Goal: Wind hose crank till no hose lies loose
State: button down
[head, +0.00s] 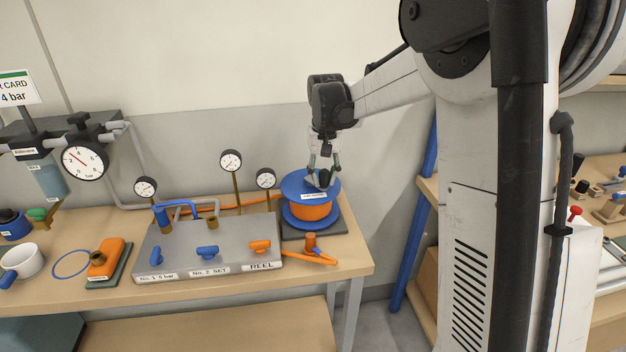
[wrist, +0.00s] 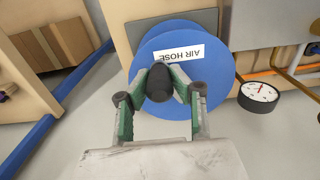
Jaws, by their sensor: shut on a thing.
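The hose reel (head: 292,187) has blue flanges with orange hose (head: 314,209) wound between them, and stands at the right of the bench. In the wrist view, its blue top flange (wrist: 205,30) carries an AIR HOSE label. My gripper (head: 319,178) is over the reel, its fingers closed around the black crank handle (wrist: 160,82), which stands up from the flange. In the head view the fingers mostly hide the handle. A stretch of orange hose (head: 205,209) runs behind the grey panel toward the reel. An orange piece (head: 312,257) lies in front of the reel.
The grey panel (head: 200,255) with valve handles and a REEL label stands left of the reel. Several gauges (head: 231,161) rise behind it. A white mug (head: 22,260) and an orange device (head: 105,259) are further left. A blue post (head: 415,230) stands right of the bench.

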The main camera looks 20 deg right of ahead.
jog(key=shift+a, duration=0.45)
jog(key=shift+s+a, duration=0.1)
jog(key=shift+a, duration=0.45)
jog(key=shift+a, duration=0.5)
jog(key=c, duration=1.5)
grip_release()
jog(key=shift+r+p, duration=1.75)
jog(key=shift+r, duration=1.7)
